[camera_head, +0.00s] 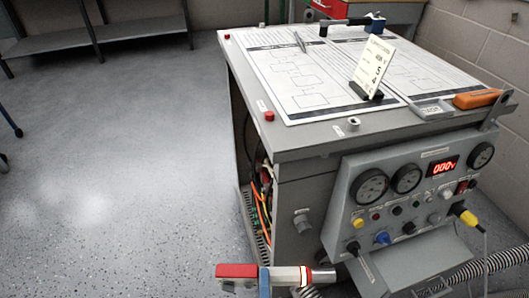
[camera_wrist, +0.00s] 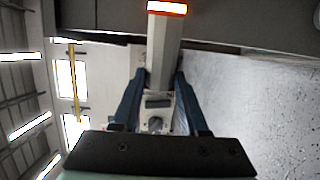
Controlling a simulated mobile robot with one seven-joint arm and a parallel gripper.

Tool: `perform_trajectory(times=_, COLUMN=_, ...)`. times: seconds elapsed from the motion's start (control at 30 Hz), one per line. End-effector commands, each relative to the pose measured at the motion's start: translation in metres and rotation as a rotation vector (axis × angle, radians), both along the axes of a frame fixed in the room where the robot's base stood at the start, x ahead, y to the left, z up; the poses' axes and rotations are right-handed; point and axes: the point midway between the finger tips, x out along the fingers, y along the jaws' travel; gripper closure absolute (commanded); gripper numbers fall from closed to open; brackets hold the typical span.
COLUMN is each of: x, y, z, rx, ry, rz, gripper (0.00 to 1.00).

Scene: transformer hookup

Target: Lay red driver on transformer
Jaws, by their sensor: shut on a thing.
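The red driver (camera_head: 285,276) has a red end, a pale faceted body, a lit orange-rimmed band and a grey tip. It lies level at the bottom of the head view, red end left and tip right. My gripper (camera_head: 264,282) is shut on it with dark blue fingers. In the wrist view, the driver's pale body (camera_wrist: 163,50) sits between the fingers (camera_wrist: 161,85), its lit band at the top edge. The grey cabinet (camera_head: 250,84), apparently the transformer, stands behind the driver. The driver is apart from its top, in front of it and lower in the picture.
Paper diagrams (camera_head: 300,75), an upright sign (camera_head: 372,65), a grey device (camera_head: 432,108) and an orange-handled tool (camera_head: 475,98) occupy the cabinet top. A dark clamp-like tool (camera_head: 345,22) is at the back. The front panel (camera_head: 405,190) juts out with knobs and cables. Floor is clear at left.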

Motion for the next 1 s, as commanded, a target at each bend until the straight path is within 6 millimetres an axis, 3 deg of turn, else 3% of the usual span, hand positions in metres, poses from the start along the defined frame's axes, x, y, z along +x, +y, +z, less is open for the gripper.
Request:
perform_trajectory(times=0.03, x=0.001, y=0.0, z=0.024, rx=0.0, ry=-0.007, rz=0.002, gripper=1.0)
perform_trajectory(times=1.0, x=-0.01, y=0.0, z=0.191, rx=0.0, ry=-0.006, rz=0.002, gripper=1.0)
